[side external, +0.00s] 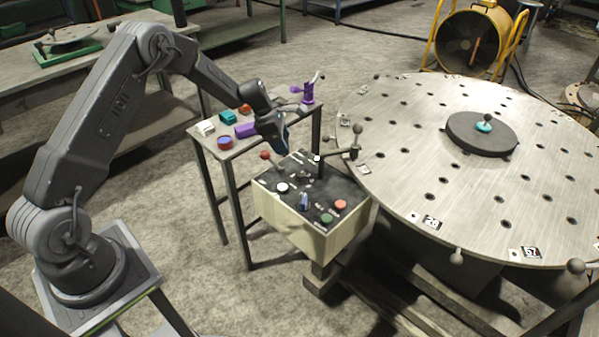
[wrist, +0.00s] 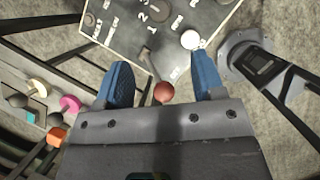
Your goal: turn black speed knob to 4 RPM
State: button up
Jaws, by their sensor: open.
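The control box (side external: 303,240) has a dark sloping panel on top. A small dark knob (side external: 304,176), which looks like the black speed knob, sits towards the panel's far side; its pointer cannot be read there. In the wrist view, the knob (wrist: 160,38) lies beyond my fingertips, with white numerals 1, 2 and 3 beside it. My gripper (side external: 283,140) hangs above the panel's back left edge, apart from the knob. In the wrist view, my gripper (wrist: 162,78) has its two blue fingers wide apart and nothing held between them.
A red ball-ended lever (side external: 265,155) stands just below my gripper; its ball (wrist: 164,92) shows between the fingers. A white button (side external: 282,187), blue switch (side external: 304,202) and green button (side external: 340,204) share the panel. A black handle (side external: 355,140) rises beside the round table (side external: 400,150).

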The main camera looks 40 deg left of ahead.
aim_at(300, 173)
jog(key=shift+n, duration=0.3)
jog(key=x, duration=1.4)
jog(key=c, duration=0.9)
jog(key=shift+a+r, duration=0.1)
jog(key=m+g+h, duration=0.1)
jog(key=m, duration=0.3)
jog(key=shift+w+m+g, duration=0.1)
jog(key=shift+m+g, duration=1)
jog(key=shift+m, duration=1.3)
